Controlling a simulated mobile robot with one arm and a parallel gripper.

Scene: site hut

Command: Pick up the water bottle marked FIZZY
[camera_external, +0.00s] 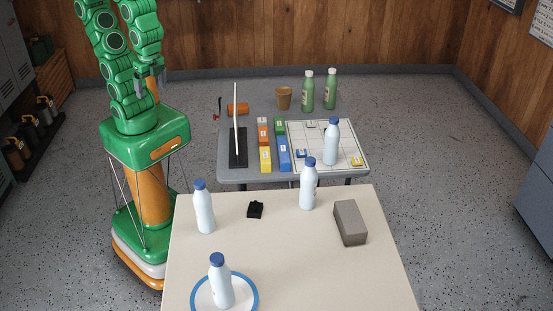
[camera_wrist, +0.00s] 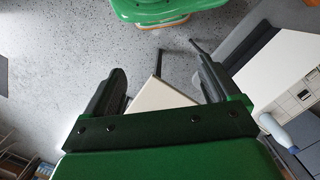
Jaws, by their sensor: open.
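Several pale bottles with blue caps are in the external view. One stands at the left (camera_external: 204,210) of the near table, one at its back middle (camera_external: 308,188), and one on a blue-rimmed plate (camera_external: 255,296) at the front (camera_external: 220,288). Another bottle (camera_external: 331,145) stands on the white grid board on the far table. Two green bottles (camera_external: 308,94) (camera_external: 330,92) stand at the back. I cannot read FIZZY on any bottle. My gripper (camera_external: 151,78) is raised at the upper left, away from all bottles. In the wrist view my gripper (camera_wrist: 162,80) is open and empty.
The near table (camera_external: 280,255) also holds a grey block (camera_external: 350,222) and a small black object (camera_external: 255,210). The far table (camera_external: 225,160) bears coloured boxes (camera_external: 265,157), a thin upright white panel (camera_external: 237,120), a brown cup (camera_external: 284,98) and the grid board (camera_external: 310,140).

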